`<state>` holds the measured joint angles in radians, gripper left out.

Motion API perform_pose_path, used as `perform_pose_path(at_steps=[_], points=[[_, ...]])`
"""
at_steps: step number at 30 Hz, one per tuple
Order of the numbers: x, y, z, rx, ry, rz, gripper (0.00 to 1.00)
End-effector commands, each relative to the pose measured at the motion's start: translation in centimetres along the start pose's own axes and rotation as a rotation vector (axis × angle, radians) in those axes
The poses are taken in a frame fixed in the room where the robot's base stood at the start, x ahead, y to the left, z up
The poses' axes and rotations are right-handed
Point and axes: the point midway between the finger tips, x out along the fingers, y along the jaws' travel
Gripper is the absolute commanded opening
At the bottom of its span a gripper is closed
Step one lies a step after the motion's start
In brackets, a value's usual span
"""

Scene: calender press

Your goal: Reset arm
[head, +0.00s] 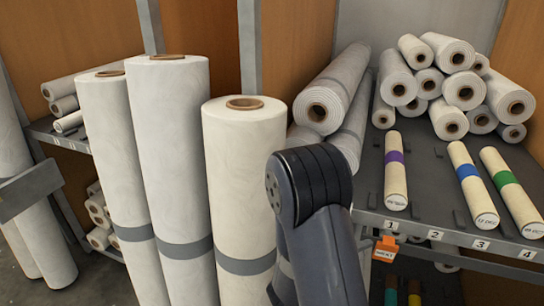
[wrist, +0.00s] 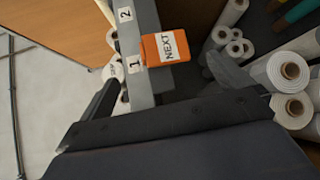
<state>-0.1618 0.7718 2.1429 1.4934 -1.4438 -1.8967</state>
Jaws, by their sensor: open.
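My gripper (wrist: 162,72) shows in the wrist view with its two dark fingers spread wide and nothing between them. Beyond the fingers are the shelf's front edge (wrist: 130,45) with labels 1 and 2, and an orange NEXT tag (wrist: 165,45). I cannot tell the exact gap to them. In the head view my dark arm rises at the lower middle, in front of the shelf's left end; the gripper itself is not visible there.
The shelf (head: 425,180) holds a purple-banded roll (head: 395,172) at 1, a blue-banded roll (head: 470,185) at 3 and a green-banded roll (head: 510,192) at 4. Position 2 is bare. Large upright rolls (head: 245,180) stand left of my arm. White rolls (head: 465,90) are piled behind.

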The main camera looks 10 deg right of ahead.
Motion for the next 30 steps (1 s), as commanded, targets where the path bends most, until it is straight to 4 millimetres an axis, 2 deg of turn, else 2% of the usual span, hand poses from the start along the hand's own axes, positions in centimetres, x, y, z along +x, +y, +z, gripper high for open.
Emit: perform_pose_path(at_steps=[5, 11, 30], points=[[0.1, 0.0, 0.0, 0.0, -0.001, 0.0, 0.98], [1.5, -0.1, 0.0, 0.0, -0.003, -0.001, 0.98], [10.1, 0.0, 0.1, 0.0, -0.004, -0.001, 0.98]])
